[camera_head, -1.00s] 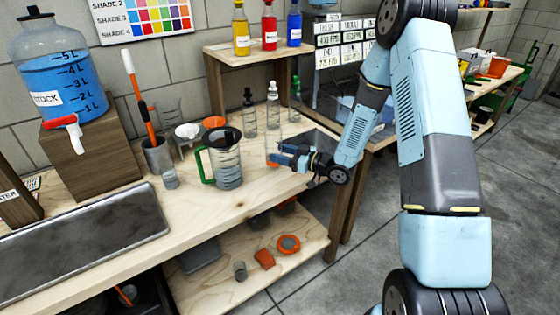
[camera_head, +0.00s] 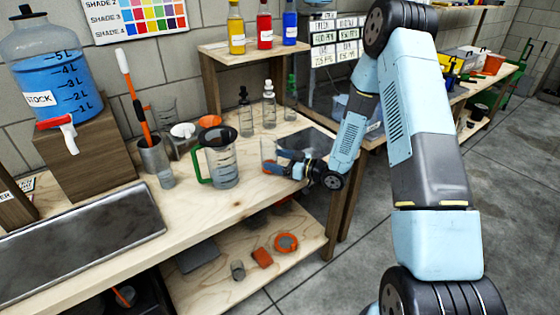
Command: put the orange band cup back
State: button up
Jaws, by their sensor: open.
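A small clear cup (camera_head: 267,148) stands on the wooden bench, right of the green-handled jug (camera_head: 222,160). An orange patch shows low at the cup, by the fingertips; I cannot tell whether it is a band on the cup or part of a finger. My gripper (camera_head: 276,162) is low over the bench, pointing left, with its jaws open and its fingertips at the cup. The fingers partly hide the cup, so I cannot tell whether they touch it.
Several dropper bottles (camera_head: 269,105) stand behind the gripper, below a raised shelf (camera_head: 255,55) with coloured bottles. A dark recessed tray (camera_head: 312,142) lies behind my wrist. A metal tray (camera_head: 80,240) covers the left bench. Orange items (camera_head: 286,243) sit on the lower shelf.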

jog(key=shift+r, duration=0.15)
jog(key=f+v, duration=0.1)
jog(key=v, duration=1.1)
jog(key=w+d+r+m+t+h, duration=0.1)
jog(key=w+d+r+h, duration=0.2)
jog(key=r+h, duration=0.15)
jog(key=w+d+r+t+h, duration=0.1)
jog(key=w+d+r+h, duration=0.15)
jog(key=r, duration=0.25)
jog(key=s+d+r+m+h, duration=0.2)
jog(key=d+r+h, duration=0.15)
jog(key=r, duration=0.25)
jog(key=s+d+r+m+h, duration=0.2)
jog(key=d+r+h, duration=0.15)
jog(key=r, duration=0.25)
jog(key=s+d+r+m+g+h, duration=0.1)
jog(key=s+r+m+h, duration=0.25)
jog(key=s+r, duration=0.55)
jog(key=s+a+r+m+g+y, duration=0.1)
jog(key=s+m, duration=0.1)
jog(key=s, duration=0.8)
jog(key=s+a+r+m+g+y, duration=0.1)
jog(key=s+m+g, duration=0.1)
jog(key=s, duration=0.8)
jog(key=shift+s+a+g, duration=0.3)
jog(key=shift+s+a, duration=0.05)
jog(key=shift+s, duration=0.05)
